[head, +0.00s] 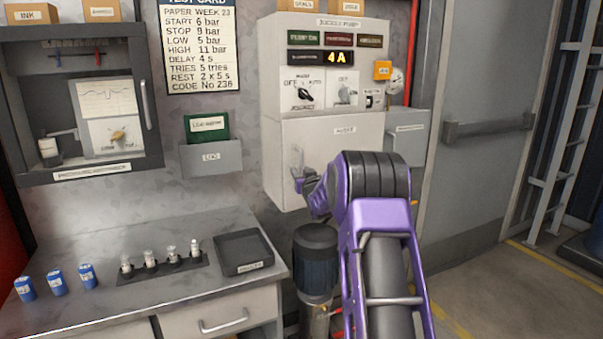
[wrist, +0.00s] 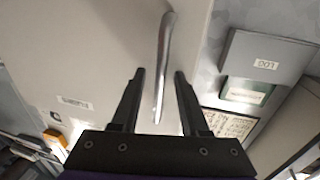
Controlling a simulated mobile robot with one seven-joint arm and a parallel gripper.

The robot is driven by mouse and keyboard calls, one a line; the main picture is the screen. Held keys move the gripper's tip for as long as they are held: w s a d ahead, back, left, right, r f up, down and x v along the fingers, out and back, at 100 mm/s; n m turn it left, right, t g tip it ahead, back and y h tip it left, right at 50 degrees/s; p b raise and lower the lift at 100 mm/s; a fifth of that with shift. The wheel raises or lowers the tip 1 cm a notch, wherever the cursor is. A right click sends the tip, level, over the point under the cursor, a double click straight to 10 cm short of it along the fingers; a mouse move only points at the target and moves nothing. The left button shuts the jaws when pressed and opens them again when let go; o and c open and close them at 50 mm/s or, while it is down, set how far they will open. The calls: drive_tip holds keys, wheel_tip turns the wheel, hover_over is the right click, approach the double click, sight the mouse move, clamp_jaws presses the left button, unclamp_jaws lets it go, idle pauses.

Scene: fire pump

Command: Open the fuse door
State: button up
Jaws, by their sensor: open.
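The fuse door (head: 322,148) is the pale lower front of the jockey pump cabinet (head: 277,70) and looks shut. A small label (head: 345,130) sits near its top. Its upright metal handle (head: 298,160) is by the door's left edge. My gripper (head: 302,181) is at this handle in the head view, partly hidden by my purple arm. In the wrist view the door (wrist: 90,50) fills the left and middle. There the silver handle (wrist: 162,70) runs between the two open black fingers of my gripper (wrist: 159,75), with a gap visible on both sides.
A grey log holder (head: 211,158) with a green book hangs left of the cabinet, and also shows in the wrist view (wrist: 268,58). A workbench (head: 160,250) with a black tray (head: 243,252) stands below. A dark motor (head: 315,262) stands under the cabinet.

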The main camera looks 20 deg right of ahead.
drive_tip(key=shift+w, duration=0.1)
drive_tip(key=shift+c, duration=0.2)
clamp_jaws()
idle(1.3)
